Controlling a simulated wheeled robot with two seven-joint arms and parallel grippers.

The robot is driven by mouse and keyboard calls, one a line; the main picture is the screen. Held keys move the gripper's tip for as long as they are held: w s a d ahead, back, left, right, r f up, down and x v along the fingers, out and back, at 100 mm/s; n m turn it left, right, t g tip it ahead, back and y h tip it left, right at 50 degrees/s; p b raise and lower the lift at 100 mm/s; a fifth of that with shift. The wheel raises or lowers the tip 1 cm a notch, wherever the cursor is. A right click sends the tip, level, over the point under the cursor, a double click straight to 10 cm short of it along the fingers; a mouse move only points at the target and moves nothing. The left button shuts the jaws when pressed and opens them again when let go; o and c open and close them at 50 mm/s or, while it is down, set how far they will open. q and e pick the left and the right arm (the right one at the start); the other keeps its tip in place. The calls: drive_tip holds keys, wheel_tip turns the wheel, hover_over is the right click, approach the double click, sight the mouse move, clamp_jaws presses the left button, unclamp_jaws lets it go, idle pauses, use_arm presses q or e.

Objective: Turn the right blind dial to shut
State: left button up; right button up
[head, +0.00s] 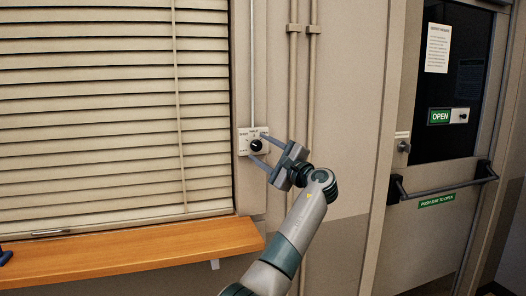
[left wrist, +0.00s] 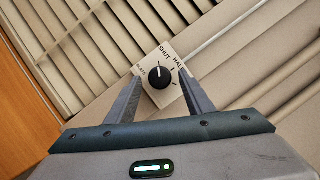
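The blind dial is a round black knob (head: 256,146) on a small white plate (head: 243,133) on the frame right of the window; it also shows in the left wrist view (left wrist: 159,77). The plate carries words; SHUT and HALF are readable in the wrist view. The knob's white mark points up in that view. My left gripper (head: 258,145) is open, its fingers on either side of the knob, and it shows in the wrist view (left wrist: 160,80). Gaps show between fingers and knob there. The blind (head: 90,110) has tan slats. My right gripper is out of view.
A wooden sill (head: 130,255) runs below the blind. Vertical pipes (head: 293,80) run up the wall right of the dial. Further right is a door with a push bar (head: 440,185) and an OPEN sign (head: 440,116). A dark blue thing (head: 5,257) shows at the left edge.

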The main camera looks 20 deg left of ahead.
use_arm(q)
drive_tip(key=shift+d, duration=0.15)
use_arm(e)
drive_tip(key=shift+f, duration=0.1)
use_arm(q)
drive_tip(key=shift+s+d+f+b, duration=0.3)
drive_tip(key=shift+s+d, duration=0.1)
drive_tip(key=shift+d, duration=0.1)
drive_tip(key=b+v, duration=0.3)
drive_tip(key=v, duration=1.3)
drive_tip(key=shift+r, duration=0.25)
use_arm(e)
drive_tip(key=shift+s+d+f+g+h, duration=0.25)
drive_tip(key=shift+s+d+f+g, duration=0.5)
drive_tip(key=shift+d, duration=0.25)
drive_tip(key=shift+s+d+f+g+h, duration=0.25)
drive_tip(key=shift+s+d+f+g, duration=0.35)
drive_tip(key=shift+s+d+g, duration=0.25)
use_arm(q)
drive_tip(key=shift+a+f, duration=0.1)
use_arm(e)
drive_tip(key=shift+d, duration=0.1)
